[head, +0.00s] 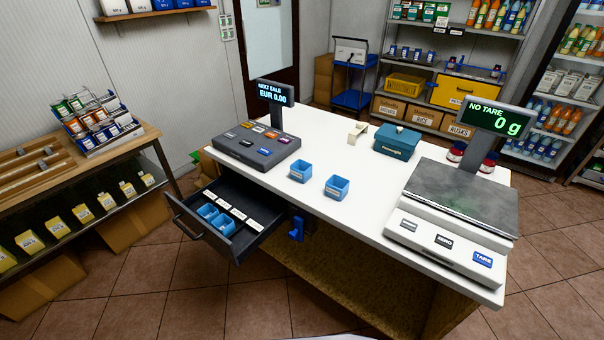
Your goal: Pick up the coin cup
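Two small blue open-topped cups stand upright on the white counter (378,214). One cup (301,172) is nearer the cash register, and the other cup (337,188) is a little to its right and closer to the front edge. An open dark cash drawer (251,236) juts out at the counter's left end. Similar blue cups (224,226) sit in the drawer beside a row of white labels. I cannot tell which of these the task's coin cup is. Neither of my grippers is in view.
The register (255,147) stands behind the drawer, and a scale (455,204) fills the counter's right end. A teal box (397,141) and a small beige holder (357,132) stand at the back. The counter around the two cups is clear. A wooden shelf unit (66,181) stands left.

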